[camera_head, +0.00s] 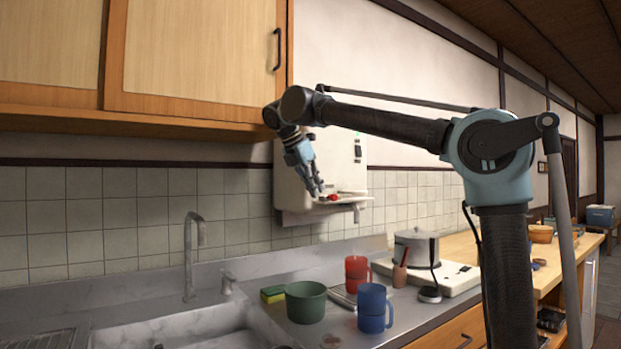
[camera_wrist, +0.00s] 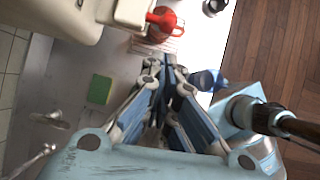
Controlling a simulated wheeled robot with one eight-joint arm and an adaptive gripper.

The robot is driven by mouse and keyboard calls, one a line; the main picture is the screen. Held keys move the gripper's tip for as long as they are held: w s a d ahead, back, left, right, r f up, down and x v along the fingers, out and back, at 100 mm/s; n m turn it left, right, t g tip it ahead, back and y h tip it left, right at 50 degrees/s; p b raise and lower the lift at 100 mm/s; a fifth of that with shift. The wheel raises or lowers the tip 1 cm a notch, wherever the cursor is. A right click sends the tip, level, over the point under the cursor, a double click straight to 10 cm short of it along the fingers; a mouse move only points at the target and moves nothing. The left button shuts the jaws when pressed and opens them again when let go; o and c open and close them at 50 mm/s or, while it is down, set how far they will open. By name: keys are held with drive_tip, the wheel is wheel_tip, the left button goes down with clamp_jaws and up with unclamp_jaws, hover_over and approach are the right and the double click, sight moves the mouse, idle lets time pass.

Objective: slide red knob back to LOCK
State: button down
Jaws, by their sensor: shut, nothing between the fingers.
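The red knob (camera_head: 333,197) is on the front ledge of a white wall-mounted unit (camera_head: 290,190). My gripper (camera_head: 318,190) is shut and empty, pointing down just left of the knob in the head view. Its fingertips (camera_wrist: 166,72) sit below the knob in the wrist picture, with a visible gap there. I cannot tell from the head view whether they touch. No LOCK marking is readable.
Below are a red mug (camera_head: 357,272), a blue mug (camera_head: 373,308), a green pot (camera_head: 306,302) and a sponge (camera_head: 272,294) on the steel counter. A lidded pot (camera_head: 416,247) stands right. A wooden cabinet (camera_head: 200,55) hangs above left.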

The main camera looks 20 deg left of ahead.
drive_tip(key=shift+w+d+f, duration=0.4)
drive_tip(key=shift+w+d, duration=0.1)
drive_tip(key=shift+w, duration=0.2)
drive_tip(key=shift+w+d+f, duration=0.35)
drive_tip(key=shift+w+d, duration=0.15)
drive_tip(key=shift+w, duration=0.15)
drive_tip(key=w+d, duration=0.1)
drive_tip(key=w, duration=0.1)
drive_tip(key=w+d, duration=0.2)
drive_tip(key=shift+w+d, duration=0.1)
drive_tip(key=shift+d, duration=0.2)
drive_tip(key=s+a+f+v, duration=0.1)
drive_tip(key=v, duration=1.2)
drive_tip(key=shift+s+a, duration=0.15)
drive_tip(key=shift+s, duration=0.15)
